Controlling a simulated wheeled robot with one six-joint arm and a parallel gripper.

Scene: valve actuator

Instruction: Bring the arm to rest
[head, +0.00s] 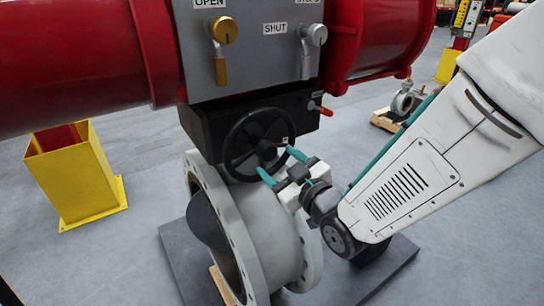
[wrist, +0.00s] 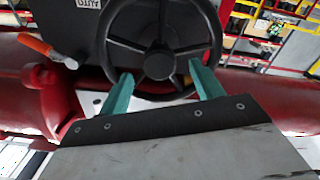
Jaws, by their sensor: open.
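My gripper (head: 281,165) is at the end of the white arm, its two teal fingers apart and nothing between them. The fingers point at the lower part of the black handwheel (head: 256,145), close in front of it. In the wrist view, my gripper (wrist: 160,92) shows its fingers spread beneath the hub of the handwheel (wrist: 160,62), overlapping the lower rim. I cannot tell whether they touch the rim.
A red actuator (head: 80,60) spans the top, with a grey panel of levers (head: 262,65). Below stands a grey flanged valve body (head: 265,235) on a dark plate (head: 180,250). A yellow post (head: 75,180) is at left. Open floor lies around.

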